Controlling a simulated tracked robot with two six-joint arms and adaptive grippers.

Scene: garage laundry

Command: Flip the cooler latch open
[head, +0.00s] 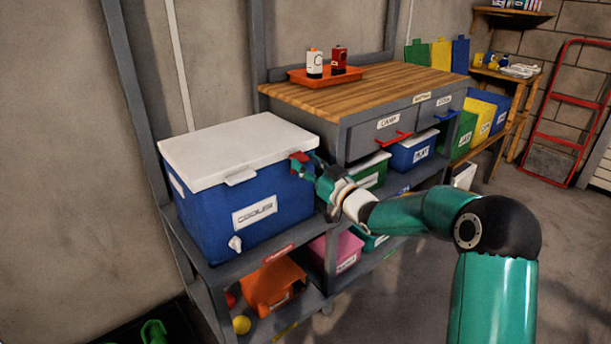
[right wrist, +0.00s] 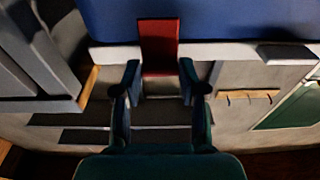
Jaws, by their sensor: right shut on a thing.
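The cooler (head: 235,212) is a blue box with a white lid (head: 238,150), standing on the left end of a grey shelf unit. The lid lies flat and closed on it. A red latch (head: 299,157) sits at the cooler's right side, by the lid edge. In the right wrist view the red latch (right wrist: 160,45) spans the white lid edge and the blue wall. My right gripper (head: 307,166) is at that side, and its fingers (right wrist: 159,78) are shut on the latch's end. The gripper partly hides the latch in the head view. My left gripper is not in view.
A workbench (head: 365,92) with red-handled and blue-handled drawers adjoins the cooler on the right. Bins, including an orange one (head: 273,285) and a pink one (head: 336,249), fill the lower shelves. An orange tray (head: 313,78) holds two canisters. The floor at right front is open.

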